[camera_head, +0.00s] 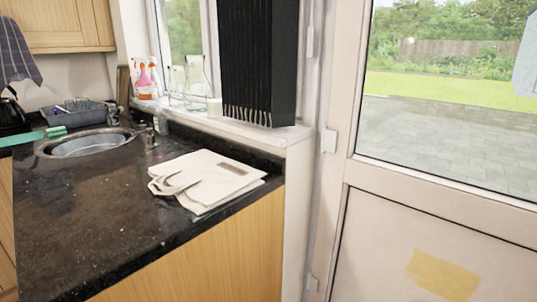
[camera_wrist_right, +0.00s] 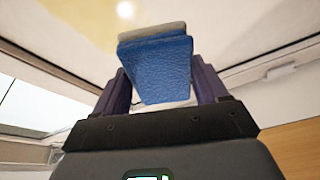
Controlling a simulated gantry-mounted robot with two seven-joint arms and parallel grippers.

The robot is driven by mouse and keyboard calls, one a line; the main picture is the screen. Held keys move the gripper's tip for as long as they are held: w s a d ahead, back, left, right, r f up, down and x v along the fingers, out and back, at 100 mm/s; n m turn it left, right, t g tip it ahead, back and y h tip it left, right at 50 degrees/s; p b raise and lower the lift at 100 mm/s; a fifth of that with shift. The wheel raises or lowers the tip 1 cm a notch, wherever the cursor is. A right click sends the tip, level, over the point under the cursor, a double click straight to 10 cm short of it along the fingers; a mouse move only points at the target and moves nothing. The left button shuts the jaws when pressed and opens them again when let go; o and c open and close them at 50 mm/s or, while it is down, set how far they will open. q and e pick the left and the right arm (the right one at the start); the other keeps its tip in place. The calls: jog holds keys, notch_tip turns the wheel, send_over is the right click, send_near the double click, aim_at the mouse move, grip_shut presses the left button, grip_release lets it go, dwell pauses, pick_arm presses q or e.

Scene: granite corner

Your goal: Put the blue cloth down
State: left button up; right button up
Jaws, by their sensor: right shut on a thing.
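The blue cloth (camera_wrist_right: 158,72) is in the right wrist view, a textured blue piece with a grey-beige layer along its top end. My right gripper (camera_wrist_right: 162,84) is shut on it, with a dark purple finger on each side. Neither the blue cloth nor my right gripper shows in the head view. My left gripper is in neither view. What lies directly under the held cloth cannot be told.
A dark granite worktop (camera_head: 90,215) has free room at the front left. A folded cream cloth bag (camera_head: 215,172) lies near its right end. A round sink (camera_head: 85,145), a grey dish rack (camera_head: 80,112) and spray bottles (camera_head: 146,80) stand farther back. A glazed door (camera_head: 355,175) is at right.

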jog(key=s+a+r+n+t+y+p, duration=0.15)
jog(key=s+a+r+y+p, duration=0.25)
jog(key=s+a+r, duration=0.45)
jog(key=s+a+r+n+y+p, duration=0.3)
jog(key=s+a+r+p, duration=0.2)
jog(key=a+r, duration=0.5)
pick_arm(q)
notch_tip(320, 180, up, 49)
jog(key=p, duration=3.7)
jog(key=shift+p, duration=0.4)
pick_arm(e)
jog(key=s+a+r, duration=0.1)
jog(key=r, duration=1.6)
jog(key=s+a+r+y, duration=0.1)
jog(key=s+r, duration=0.1)
jog(key=r, duration=1.6)
jog(key=shift+r, duration=0.35)
